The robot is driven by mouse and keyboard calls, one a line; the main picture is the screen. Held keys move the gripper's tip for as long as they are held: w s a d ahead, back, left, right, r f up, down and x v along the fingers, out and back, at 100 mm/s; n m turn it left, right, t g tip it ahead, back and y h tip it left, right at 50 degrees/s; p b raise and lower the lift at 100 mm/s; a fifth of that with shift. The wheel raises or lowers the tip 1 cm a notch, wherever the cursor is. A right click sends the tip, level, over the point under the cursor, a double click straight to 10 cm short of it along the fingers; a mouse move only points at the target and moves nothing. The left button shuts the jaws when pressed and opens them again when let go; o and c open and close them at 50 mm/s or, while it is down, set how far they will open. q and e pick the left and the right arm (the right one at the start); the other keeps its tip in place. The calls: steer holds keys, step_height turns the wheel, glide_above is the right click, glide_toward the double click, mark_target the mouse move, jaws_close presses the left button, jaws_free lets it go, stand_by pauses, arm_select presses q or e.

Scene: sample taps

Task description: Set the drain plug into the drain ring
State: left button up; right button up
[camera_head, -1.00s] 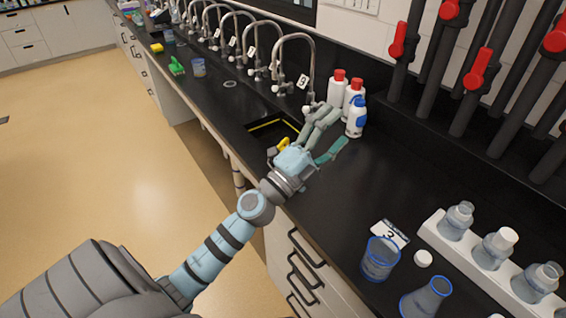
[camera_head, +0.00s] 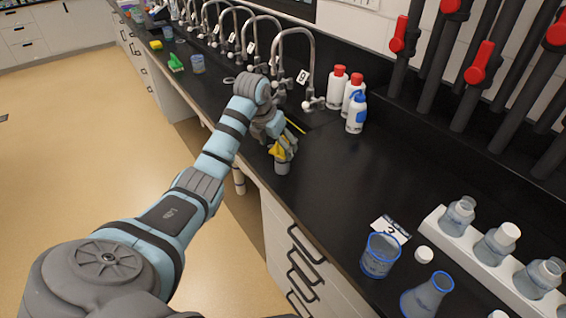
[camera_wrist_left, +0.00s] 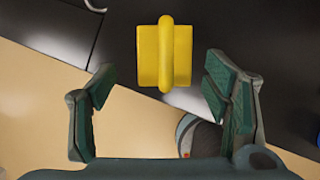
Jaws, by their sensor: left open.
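The yellow drain plug (camera_head: 277,150) is at the counter's front edge beside the sink, partly hidden by my left gripper (camera_head: 284,152). In the left wrist view the yellow plug (camera_wrist_left: 165,55) has a raised ridge down its middle. It lies ahead of and between the two green-padded fingers of my left gripper (camera_wrist_left: 160,80), which are spread wide. I see gaps on both sides of the plug. My left arm hides most of the sink (camera_head: 296,126), with a yellow strip showing at its edge. I cannot make out the drain ring. My right gripper is out of view.
Several taps (camera_head: 310,60) line the back of the black counter (camera_head: 330,185). A beaker (camera_head: 381,255), a flask (camera_head: 427,295) and a white rack (camera_head: 475,262) stand at front right. The counter's middle is clear.

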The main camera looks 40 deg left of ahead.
mark_target(281, 149)
arm_select(q)
steer(key=x, duration=0.4)
steer(key=shift+w+d+f, duration=0.15)
steer(key=shift+w, duration=0.3)
steer(key=c, duration=1.6)
